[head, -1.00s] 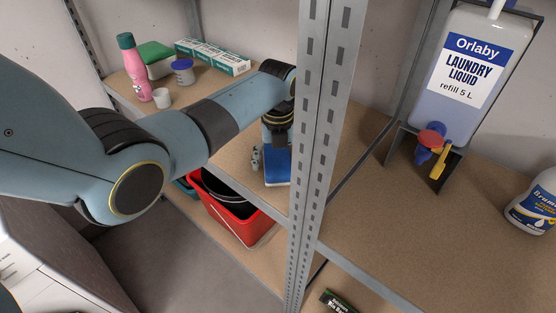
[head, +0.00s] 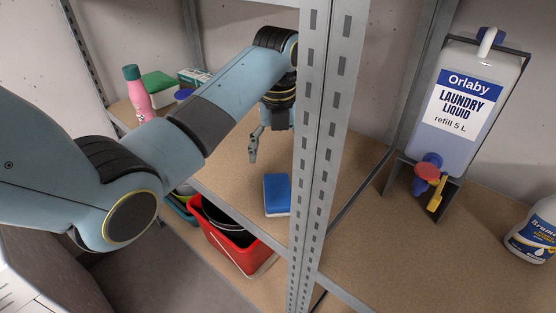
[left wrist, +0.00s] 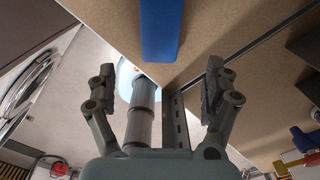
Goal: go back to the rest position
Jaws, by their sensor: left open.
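My left gripper (head: 256,146) is open and empty above the shelf board, left of the grey upright post. Its two fingers stand wide apart in the left wrist view (left wrist: 158,92). The sponge also shows at the top of the left wrist view (left wrist: 161,25), beyond the fingertips. The post hides part of my left wrist. My right gripper is not in view.
The perforated post (head: 322,150) stands close to my left arm. A pink bottle (head: 137,92) and boxes stand at the back left. A red bucket (head: 228,240) sits below. A laundry liquid container (head: 465,105) and a white bottle (head: 535,235) stand on the right shelf (head: 420,245).

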